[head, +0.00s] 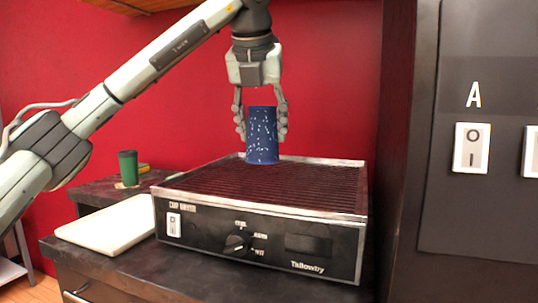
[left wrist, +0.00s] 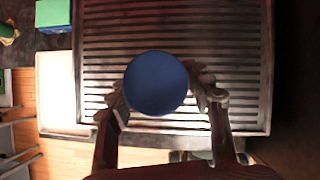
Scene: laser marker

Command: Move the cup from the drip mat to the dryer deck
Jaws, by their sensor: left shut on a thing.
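A blue cup (head: 262,137) with white specks is upright between the fingers of my left gripper (head: 262,134), which is shut on it from above. In the left wrist view the cup (left wrist: 156,83) is a round blue shape with a finger on each side. The cup is over the rear part of the slatted dryer deck (head: 270,187); I cannot tell whether its base touches the slats. The deck (left wrist: 190,30) also shows in the left wrist view. A pale flat mat (head: 108,222), likely the drip mat, lies bare left of the deck. My right gripper is not in view.
A green cup (head: 128,167) stands on a side surface at the back left. The deck's front panel has a knob (head: 237,243) and a switch (head: 174,224). A dark wall panel with a switch (head: 471,148) stands at the right. The slats around the cup look clear.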

